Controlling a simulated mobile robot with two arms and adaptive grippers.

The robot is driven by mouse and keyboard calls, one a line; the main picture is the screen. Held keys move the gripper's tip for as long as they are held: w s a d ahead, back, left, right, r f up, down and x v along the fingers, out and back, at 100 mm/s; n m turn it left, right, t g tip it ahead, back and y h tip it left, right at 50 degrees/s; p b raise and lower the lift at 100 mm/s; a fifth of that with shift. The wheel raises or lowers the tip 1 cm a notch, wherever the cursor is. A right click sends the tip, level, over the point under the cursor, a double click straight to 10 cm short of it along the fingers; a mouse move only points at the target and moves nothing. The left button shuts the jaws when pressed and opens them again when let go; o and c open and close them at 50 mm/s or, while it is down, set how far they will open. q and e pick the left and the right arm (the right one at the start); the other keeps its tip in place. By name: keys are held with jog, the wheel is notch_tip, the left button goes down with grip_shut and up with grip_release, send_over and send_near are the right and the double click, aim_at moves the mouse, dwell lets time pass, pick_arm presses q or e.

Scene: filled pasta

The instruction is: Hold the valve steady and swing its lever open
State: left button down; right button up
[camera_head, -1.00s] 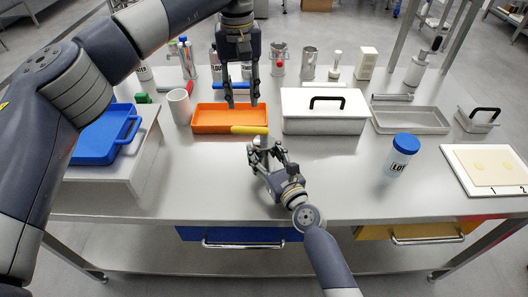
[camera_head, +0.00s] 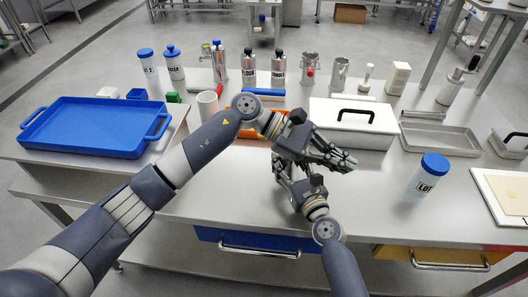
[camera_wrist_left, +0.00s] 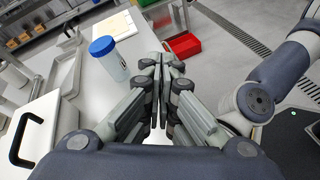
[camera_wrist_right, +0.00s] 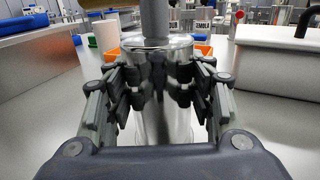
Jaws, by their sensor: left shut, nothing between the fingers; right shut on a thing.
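The valve is a shiny metal cylinder (camera_wrist_right: 165,122) with a grey stem (camera_wrist_right: 154,20), upright in the right wrist view. A tan-yellow strip at the top edge looks like its lever (camera_wrist_right: 108,4), mostly cut off. My right gripper (camera_head: 281,168) is shut around the valve body, with fingers on both sides of it (camera_wrist_right: 160,85). My left gripper (camera_head: 345,161) is shut and empty, just above and to the right of the right gripper in the head view. Its fingers meet in the left wrist view (camera_wrist_left: 163,68). My left arm and gripper hide the valve in the head view.
A blue-lided jar (camera_head: 427,178) stands to the right on the table. A lidded white box (camera_head: 350,125) and an orange tray (camera_head: 240,132) lie behind the grippers. A blue tray (camera_head: 90,128) sits at the left. The table front right of the grippers is clear.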

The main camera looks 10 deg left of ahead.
pick_arm(q)
jog(key=s+a+f+n+t, duration=0.1)
jog(key=a+f+n+t, duration=0.1)
jog(key=a+n+t, duration=0.3)
jog(key=s+a+f+n+t, duration=0.2)
jog(key=a+n+t, duration=0.3)
jog(key=a+n, duration=0.7)
jog(key=s+a+f+n+t+h, duration=0.1)
jog(key=a+f+n+t, duration=0.2)
jog(key=n, duration=1.1)
jog(key=a+t, duration=0.3)
jog(key=a, duration=0.2)
jog(key=shift+s+a+f, duration=0.15)
jog(key=shift+s+f, duration=0.05)
jog(key=shift+s, duration=0.1)
jog(key=shift+w, duration=0.1)
jog(key=w+a+x, duration=0.1)
jog(key=x, duration=1.1)
jog(key=shift+w+r, duration=0.35)
jog(key=shift+w, duration=0.3)
jog(key=shift+w+a+f+m+g+h, duration=0.1)
jog(key=shift+w+a+m+g+h, duration=0.1)
jog(key=shift+w+m+g+h, duration=0.3)
